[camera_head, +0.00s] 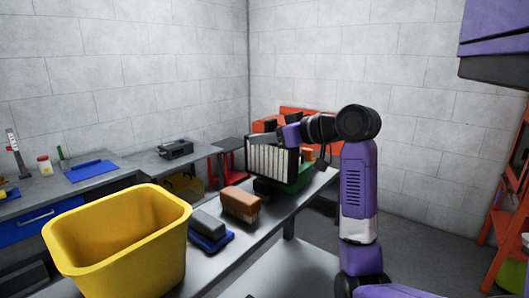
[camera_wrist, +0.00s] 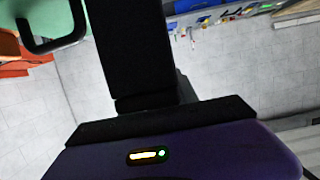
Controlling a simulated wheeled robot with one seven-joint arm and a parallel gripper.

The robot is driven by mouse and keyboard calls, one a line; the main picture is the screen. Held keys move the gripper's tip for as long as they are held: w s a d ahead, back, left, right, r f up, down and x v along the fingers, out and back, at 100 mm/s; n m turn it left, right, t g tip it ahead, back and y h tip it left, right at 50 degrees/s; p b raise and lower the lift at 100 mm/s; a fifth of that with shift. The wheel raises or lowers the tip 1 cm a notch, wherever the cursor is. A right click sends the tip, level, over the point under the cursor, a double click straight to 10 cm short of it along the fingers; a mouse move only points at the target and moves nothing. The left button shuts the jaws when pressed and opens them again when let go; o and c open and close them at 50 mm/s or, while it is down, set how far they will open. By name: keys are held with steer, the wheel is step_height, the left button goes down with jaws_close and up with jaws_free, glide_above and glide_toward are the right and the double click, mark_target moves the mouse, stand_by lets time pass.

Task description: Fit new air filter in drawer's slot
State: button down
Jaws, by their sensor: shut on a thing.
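A framed filter (camera_head: 270,161) with white pleats and a dark frame is held upright above the far part of the long table. My gripper (camera_head: 287,135) is at the filter's upper edge and shut on it; the fingertips are hard to make out. In the wrist view a large dark block fills the upper middle, and I cannot tell which part is finger and which is filter. A green body (camera_head: 301,176) sits behind and below the filter; a green surface with a black handle (camera_wrist: 52,38) shows in the wrist view. No slot is visible.
On the long table (camera_head: 262,247) stand a brown brush-like block (camera_head: 240,204) and a grey block on a blue base (camera_head: 209,229). A yellow bin (camera_head: 120,240) is at the front left. A side bench (camera_head: 30,203) runs along the left wall. An orange rack (camera_head: 508,215) stands right.

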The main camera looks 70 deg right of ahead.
mark_target(265, 153)
steer(key=shift+f, duration=2.15)
steer(key=shift+f, duration=0.1)
steer(key=c, duration=0.9)
jaws_free()
